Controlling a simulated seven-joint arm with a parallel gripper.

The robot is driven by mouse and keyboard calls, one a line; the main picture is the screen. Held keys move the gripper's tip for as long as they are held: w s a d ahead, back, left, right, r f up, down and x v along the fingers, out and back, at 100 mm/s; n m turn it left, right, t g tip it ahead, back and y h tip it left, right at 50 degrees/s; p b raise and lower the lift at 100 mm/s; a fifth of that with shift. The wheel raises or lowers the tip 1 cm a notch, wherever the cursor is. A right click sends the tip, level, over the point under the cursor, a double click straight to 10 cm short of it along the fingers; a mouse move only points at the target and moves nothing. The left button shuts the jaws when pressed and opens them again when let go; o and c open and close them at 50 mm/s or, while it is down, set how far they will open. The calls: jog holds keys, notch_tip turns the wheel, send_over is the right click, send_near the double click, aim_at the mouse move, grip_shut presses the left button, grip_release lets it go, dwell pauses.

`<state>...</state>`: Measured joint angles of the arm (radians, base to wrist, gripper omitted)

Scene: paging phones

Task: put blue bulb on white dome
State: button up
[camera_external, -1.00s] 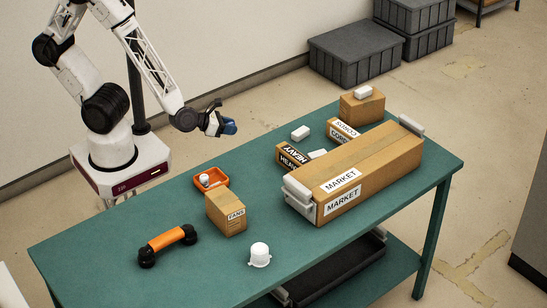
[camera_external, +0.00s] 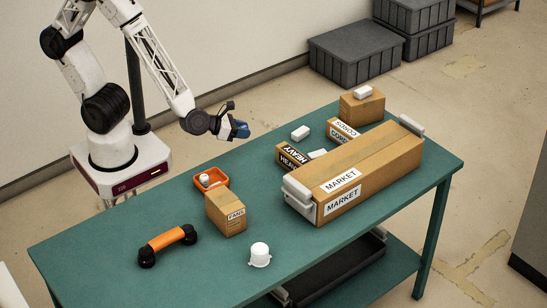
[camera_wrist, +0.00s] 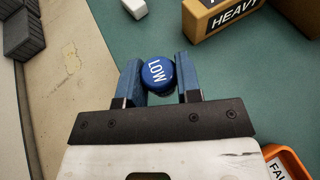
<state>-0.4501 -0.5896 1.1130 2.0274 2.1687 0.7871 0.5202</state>
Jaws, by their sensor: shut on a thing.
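The blue bulb (camera_wrist: 158,72), marked LOW, is held between the two blue fingers of my gripper (camera_wrist: 160,85) in the wrist view. In the external view my gripper (camera_external: 238,130) is above the table's back edge, and the bulb is hard to make out from its blue fingers. The white dome (camera_external: 260,255) stands upright near the front edge of the table, well apart from my gripper. Nothing sits on top of it.
Table around the dome is clear.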

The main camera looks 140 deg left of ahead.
jog(key=w+d+r+t, duration=0.1)
jog(key=w+d+r, duration=0.1)
jog(key=w, duration=0.5)
jog(key=w+d+r, duration=0.1)
jog(key=w+r, duration=0.1)
jog(key=w, duration=0.5)
notch_tip(320, 180, up, 4)
jog(key=m+t+h, duration=0.1)
jog(key=m+h, duration=0.1)
jog(key=m, duration=0.1)
send_over(258, 249)
jog(key=shift+n, duration=0.3)
jog(key=shift+f, duration=3.1)
jog(key=shift+f, duration=1.85)
jog(key=shift+f, duration=0.1)
